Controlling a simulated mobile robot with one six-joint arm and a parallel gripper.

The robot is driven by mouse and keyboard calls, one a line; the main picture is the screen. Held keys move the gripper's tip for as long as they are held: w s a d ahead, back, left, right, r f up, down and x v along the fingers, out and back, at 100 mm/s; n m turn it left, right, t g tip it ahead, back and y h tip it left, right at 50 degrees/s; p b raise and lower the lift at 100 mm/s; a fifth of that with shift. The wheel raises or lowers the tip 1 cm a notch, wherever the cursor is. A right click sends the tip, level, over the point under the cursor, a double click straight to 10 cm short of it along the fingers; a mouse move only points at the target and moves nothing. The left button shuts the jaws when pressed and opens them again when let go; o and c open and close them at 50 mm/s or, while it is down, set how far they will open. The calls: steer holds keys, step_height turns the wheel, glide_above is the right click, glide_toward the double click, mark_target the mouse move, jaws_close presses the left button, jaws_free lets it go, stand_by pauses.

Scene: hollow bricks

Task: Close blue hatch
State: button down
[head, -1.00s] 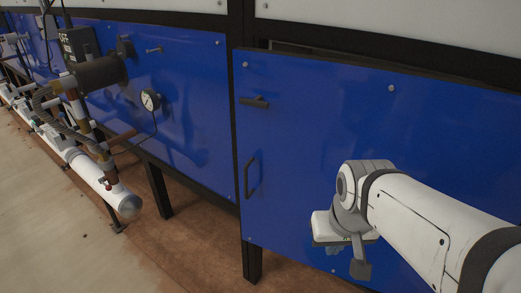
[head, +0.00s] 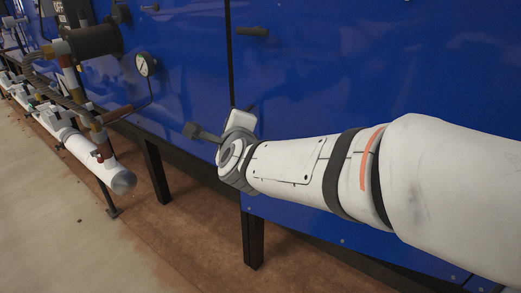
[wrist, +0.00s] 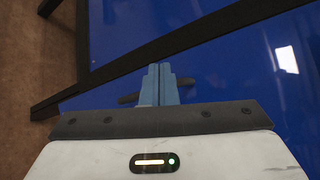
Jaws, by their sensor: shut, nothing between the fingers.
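The blue hatch (head: 340,75) is the large flat panel on the right in the head view. A small dark latch (head: 252,31) sits near its upper left. In the wrist view the hatch (wrist: 240,75) is blue and shiny, and its dark handle (wrist: 128,98) shows on both sides of my fingers. My gripper (wrist: 158,70) has its blue fingers together, in front of the handle; I cannot tell whether they touch it. Whether the hatch sits flush with the frame cannot be told now.
White pipework (head: 75,148) runs along the left. A dark frame leg (head: 252,240) stands below. The floor (head: 55,215) at lower left is clear.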

steer(key=s+f+m+h+b, duration=0.7)
steer(key=f+m+h+b, duration=0.4)
steer(key=m, duration=1)
steer(key=r+x, duration=0.2)
steer(key=x, duration=1.2)
steer(key=shift+d+r+h+b, duration=0.2)
steer(key=shift+d+h+b, duration=0.1)
steer(key=shift+d, duration=0.05)
steer(key=shift+s, duration=0.15)
